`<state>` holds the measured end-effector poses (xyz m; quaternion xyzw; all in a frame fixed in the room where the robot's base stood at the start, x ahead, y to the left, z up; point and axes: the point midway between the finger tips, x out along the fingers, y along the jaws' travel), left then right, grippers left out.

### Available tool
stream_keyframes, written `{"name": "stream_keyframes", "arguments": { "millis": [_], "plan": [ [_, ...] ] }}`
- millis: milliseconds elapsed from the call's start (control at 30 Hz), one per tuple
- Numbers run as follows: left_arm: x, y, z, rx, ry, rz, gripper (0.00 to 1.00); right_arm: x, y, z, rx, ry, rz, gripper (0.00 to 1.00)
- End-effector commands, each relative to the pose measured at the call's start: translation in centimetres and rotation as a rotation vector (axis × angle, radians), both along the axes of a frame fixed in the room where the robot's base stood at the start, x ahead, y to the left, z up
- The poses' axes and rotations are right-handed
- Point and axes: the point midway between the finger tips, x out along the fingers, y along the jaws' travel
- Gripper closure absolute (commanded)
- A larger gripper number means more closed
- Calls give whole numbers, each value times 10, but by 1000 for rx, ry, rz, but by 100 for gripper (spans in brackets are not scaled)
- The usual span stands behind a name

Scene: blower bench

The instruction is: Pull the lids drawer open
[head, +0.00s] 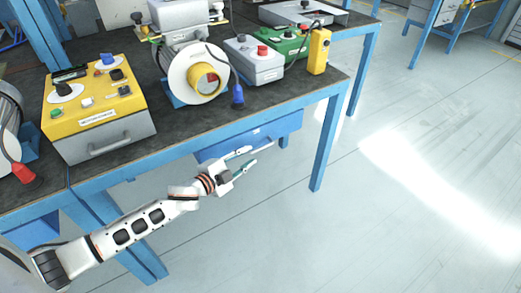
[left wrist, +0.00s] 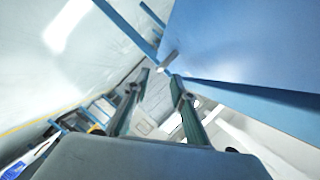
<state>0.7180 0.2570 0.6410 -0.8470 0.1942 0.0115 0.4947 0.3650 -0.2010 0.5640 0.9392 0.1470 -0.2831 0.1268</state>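A blue drawer (head: 280,128) hangs under the front edge of the bench, near its right part; I take it for the lids drawer, but no label is readable. It looks closed or nearly so. My left gripper (head: 252,154) is in front of and below it, with its two fingers apart and nothing between them. In the left wrist view my left gripper (left wrist: 161,74) is also open and empty. A large blue surface (left wrist: 250,45) lies close on the right there; I cannot tell whether it is the drawer. My right gripper is out of view.
The dark bench top (head: 180,125) carries a yellow control box (head: 100,105) with a grey handled front, a blower (head: 190,75), a grey switch box (head: 252,62) and a yellow pendant (head: 319,50). A blue bench leg (head: 328,145) stands right of my gripper. The floor (head: 420,190) beyond is clear.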

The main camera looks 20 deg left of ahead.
Motion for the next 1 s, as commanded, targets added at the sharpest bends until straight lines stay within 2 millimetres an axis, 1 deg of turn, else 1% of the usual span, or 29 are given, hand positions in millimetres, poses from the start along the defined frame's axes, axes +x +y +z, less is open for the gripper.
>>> {"name": "stream_keyframes", "arguments": {
  "millis": [233, 400, 500, 633, 900, 933, 967, 1000],
  "plan": [
    [31, -11, -11, -3, 5, 1, 75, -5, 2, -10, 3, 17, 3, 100],
    [50, -18, -16, -4, 5, 1, 75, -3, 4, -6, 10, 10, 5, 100],
    [57, -21, -17, -3, 5, 1, 75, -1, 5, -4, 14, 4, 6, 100],
    [63, -23, -16, -3, 3, 0, 75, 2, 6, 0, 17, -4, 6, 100],
    [64, -23, -15, -4, 1, 1, 75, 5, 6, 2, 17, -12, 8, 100],
    [64, -23, -15, -4, 1, 1, 80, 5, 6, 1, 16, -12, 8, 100],
    [64, -23, -15, -4, 1, 1, 88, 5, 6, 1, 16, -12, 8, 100],
    [64, -23, -15, -4, 1, 1, 99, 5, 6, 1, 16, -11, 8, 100]
  ]
}}
